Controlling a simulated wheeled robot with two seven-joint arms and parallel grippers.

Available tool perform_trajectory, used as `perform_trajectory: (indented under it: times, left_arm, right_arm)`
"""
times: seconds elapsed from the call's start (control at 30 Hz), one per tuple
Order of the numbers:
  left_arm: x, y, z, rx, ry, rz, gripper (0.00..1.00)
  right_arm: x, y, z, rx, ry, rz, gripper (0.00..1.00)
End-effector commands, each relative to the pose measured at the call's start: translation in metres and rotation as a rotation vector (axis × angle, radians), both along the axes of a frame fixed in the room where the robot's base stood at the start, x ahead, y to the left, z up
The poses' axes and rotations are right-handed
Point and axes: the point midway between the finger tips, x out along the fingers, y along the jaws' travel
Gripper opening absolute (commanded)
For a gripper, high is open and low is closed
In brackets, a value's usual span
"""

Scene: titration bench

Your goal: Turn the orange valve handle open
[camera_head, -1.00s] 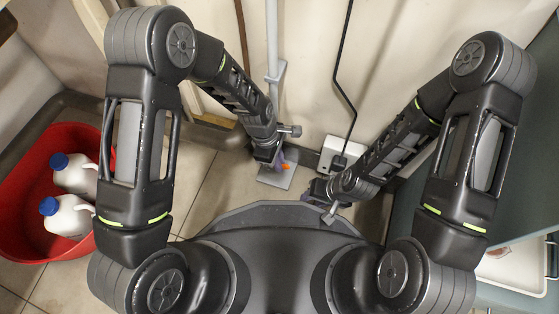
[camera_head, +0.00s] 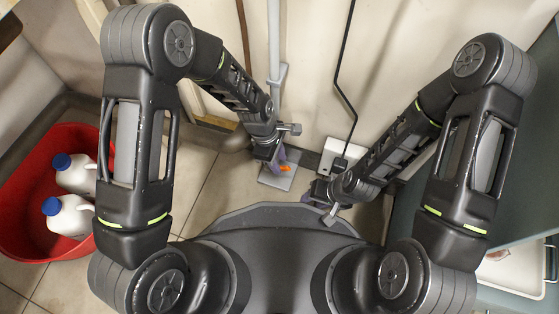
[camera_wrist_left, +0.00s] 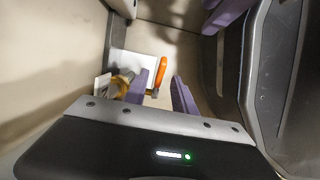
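The orange valve handle (camera_wrist_left: 161,72) shows in the left wrist view just beyond my left gripper's fingers, above a pale plate. It also shows as a small orange spot in the head view (camera_head: 284,169). My left gripper (camera_wrist_left: 166,88) has its purple fingers apart with a gap between them. The handle lies past the tip of the left finger, and I cannot tell whether they touch. A brass-coloured valve part (camera_wrist_left: 122,82) is partly hidden behind that finger. My right gripper (camera_head: 328,205) is low and near my base in the head view; its fingers are too small to judge.
A grey pipe (camera_head: 273,50) runs down the wall to the plate (camera_head: 276,179). A white socket box (camera_head: 338,152) with a black cable is at the right. A red tub (camera_head: 35,240) with two white jugs stands at the left. A teal cabinet is far right.

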Motion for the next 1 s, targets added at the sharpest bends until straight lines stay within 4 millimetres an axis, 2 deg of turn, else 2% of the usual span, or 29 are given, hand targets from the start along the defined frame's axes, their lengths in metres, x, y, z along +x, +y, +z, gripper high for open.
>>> perform_trajectory:
  times: [0.03,0.2,0.4,0.67,0.87,1.0]
  left_arm:
    - [0.001,0.002,0.013,-0.001,-0.002,0.0,0.32]
    - [0.003,0.008,0.041,0.0,-0.001,0.002,0.32]
    - [0.004,0.012,0.058,0.0,-0.001,0.001,0.32]
    - [0.004,0.013,0.058,0.0,-0.001,0.001,0.32]
    - [0.002,0.016,0.054,-0.005,-0.008,-0.02,0.17]
    - [-0.007,0.025,0.041,-0.023,-0.037,-0.107,0.06]
  right_arm:
    - [-0.001,0.0,0.008,-0.001,0.001,0.001,0.36]
    - [-0.003,0.001,0.021,-0.002,0.003,0.003,0.36]
    - [-0.005,0.0,0.029,-0.001,0.009,0.006,0.36]
    - [-0.005,0.0,0.028,0.0,0.009,0.005,0.36]
    - [-0.005,0.0,0.028,0.0,0.009,0.005,0.36]
    - [-0.005,0.0,0.028,0.0,0.009,0.005,0.36]
